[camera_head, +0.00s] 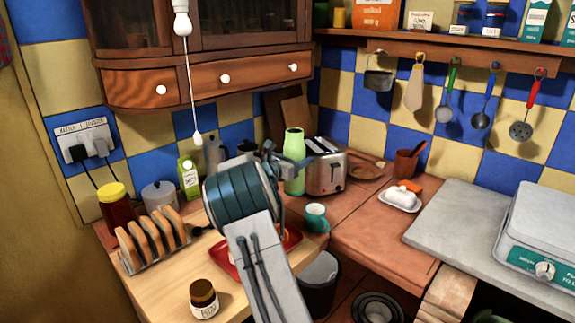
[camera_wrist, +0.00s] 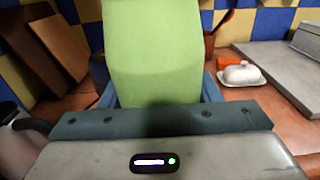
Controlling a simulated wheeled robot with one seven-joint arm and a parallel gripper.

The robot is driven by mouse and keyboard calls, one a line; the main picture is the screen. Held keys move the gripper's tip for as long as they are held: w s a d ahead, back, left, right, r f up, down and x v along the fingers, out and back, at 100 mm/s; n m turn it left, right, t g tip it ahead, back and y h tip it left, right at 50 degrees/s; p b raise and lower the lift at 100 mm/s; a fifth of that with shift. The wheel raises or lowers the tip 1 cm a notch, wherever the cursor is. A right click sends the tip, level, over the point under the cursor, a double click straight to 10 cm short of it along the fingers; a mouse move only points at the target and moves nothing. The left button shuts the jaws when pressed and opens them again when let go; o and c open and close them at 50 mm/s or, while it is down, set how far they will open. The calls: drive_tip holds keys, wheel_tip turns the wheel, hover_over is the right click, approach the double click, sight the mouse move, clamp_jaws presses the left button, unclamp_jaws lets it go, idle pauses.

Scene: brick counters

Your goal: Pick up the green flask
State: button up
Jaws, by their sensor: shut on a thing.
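The green flask (camera_head: 294,160) is upright in the head view, left of the toaster and above the wooden counter. In the wrist view the flask (camera_wrist: 155,55) fills the middle, close to the camera, with its top cut off. In the wrist view the blue fingers of my gripper (camera_wrist: 158,92) lie at both sides of the flask.
A toaster (camera_head: 326,168) stands close to the flask's right. A teal mug (camera_head: 316,218) stands in front. A toast rack (camera_head: 153,240) and a dark jar (camera_head: 203,298) are at left. A butter dish (camera_head: 401,197) is at right. Cabinet drawers (camera_head: 200,82) hang above.

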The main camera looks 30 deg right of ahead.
drive_tip(key=shift+s+d+r, duration=0.8)
drive_tip(key=shift+d, duration=0.15)
drive_tip(key=shift+s+d+r, duration=0.75)
drive_tip(key=shift+s+d, duration=0.05)
drive_tip(key=shift+d, duration=0.15)
